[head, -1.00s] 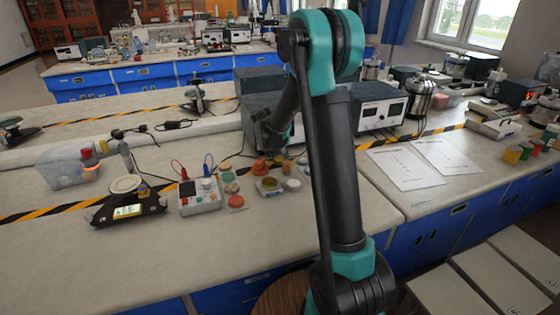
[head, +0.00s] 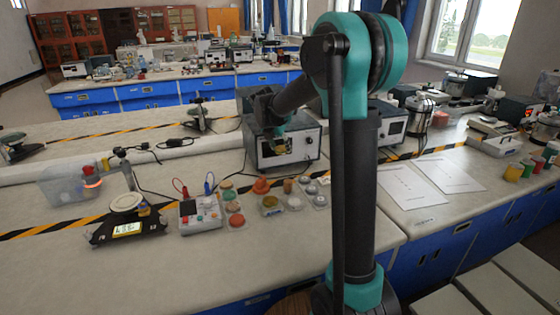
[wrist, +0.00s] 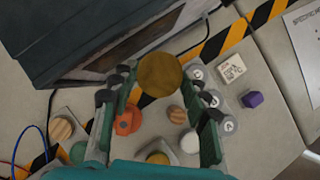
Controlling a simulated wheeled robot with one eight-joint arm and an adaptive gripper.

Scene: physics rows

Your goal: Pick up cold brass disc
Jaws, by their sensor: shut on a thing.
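A round brass-coloured disc (wrist: 160,74) sits between the fingertips of my gripper (wrist: 158,82) in the wrist view, its flat face towards the camera. My gripper is shut on it and holds it above the bench. The disc's edges where the fingers press are partly hidden by the finger pads.
The grey instrument box (head: 300,146) stands close behind. A scale (head: 126,204) is at left; bare bench lies in front.

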